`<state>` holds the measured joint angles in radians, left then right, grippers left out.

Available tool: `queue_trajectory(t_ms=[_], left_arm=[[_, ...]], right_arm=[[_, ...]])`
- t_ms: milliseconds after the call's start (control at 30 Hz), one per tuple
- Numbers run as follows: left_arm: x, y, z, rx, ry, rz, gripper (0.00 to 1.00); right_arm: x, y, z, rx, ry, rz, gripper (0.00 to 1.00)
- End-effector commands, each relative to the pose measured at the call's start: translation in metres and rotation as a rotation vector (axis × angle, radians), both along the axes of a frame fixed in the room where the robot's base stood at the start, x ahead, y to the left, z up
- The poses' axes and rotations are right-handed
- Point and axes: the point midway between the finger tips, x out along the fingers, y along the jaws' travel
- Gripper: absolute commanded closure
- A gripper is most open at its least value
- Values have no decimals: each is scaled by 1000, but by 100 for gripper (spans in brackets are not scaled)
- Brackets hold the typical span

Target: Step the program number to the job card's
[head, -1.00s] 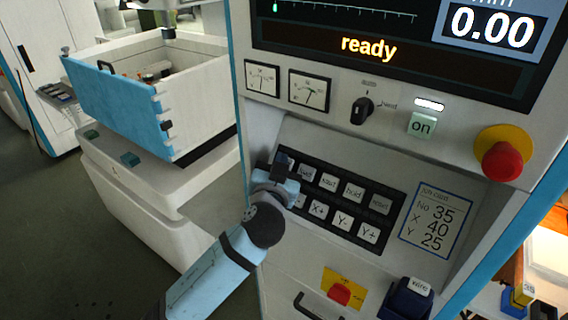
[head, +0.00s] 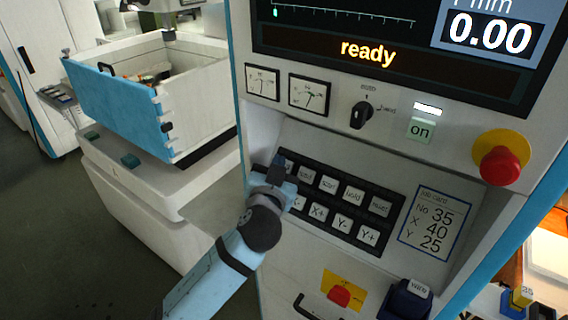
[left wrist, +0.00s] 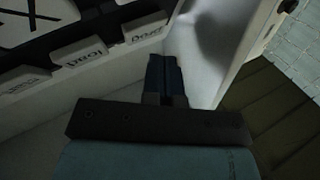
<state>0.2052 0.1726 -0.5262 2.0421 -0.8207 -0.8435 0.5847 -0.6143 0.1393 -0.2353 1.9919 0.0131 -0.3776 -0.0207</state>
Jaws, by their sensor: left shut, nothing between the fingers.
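The job card (head: 436,222) on the sloping panel reads No 35, X 40, Y 25. The black keypad (head: 383,203) left of it has two rows of pale keys, among them X+ (head: 318,212), Y- (head: 343,225) and Y+ (head: 368,237). My left gripper (head: 281,163) is shut and empty at the keypad's upper left end, and hides part of it. In the left wrist view its dark fingertips (left wrist: 163,62) are beside the end key (left wrist: 133,28), over pale panel; contact cannot be told. The screen (head: 400,68) shows "ready" and 0.00; no program number is readable. My right gripper is not in view.
A red emergency button (head: 500,165) stands out at the right. A selector knob (head: 361,115) and a lit "on" button (head: 421,128) are above the keypad. A red switch on a yellow plate (head: 340,294) is below. An open tank with a blue front (head: 115,103) stands left.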

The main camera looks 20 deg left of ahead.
Motion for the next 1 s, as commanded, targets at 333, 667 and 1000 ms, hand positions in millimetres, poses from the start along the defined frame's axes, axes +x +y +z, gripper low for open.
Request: queue_trajectory(t_ms=[333,667,1000], left_arm=[[0,0,-1,-2,0,1,100],[2,0,-2,-1,0,1,100],[6,-2,-5,0,0,0,100]], right_arm=[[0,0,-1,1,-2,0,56],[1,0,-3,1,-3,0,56],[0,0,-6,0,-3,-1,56]])
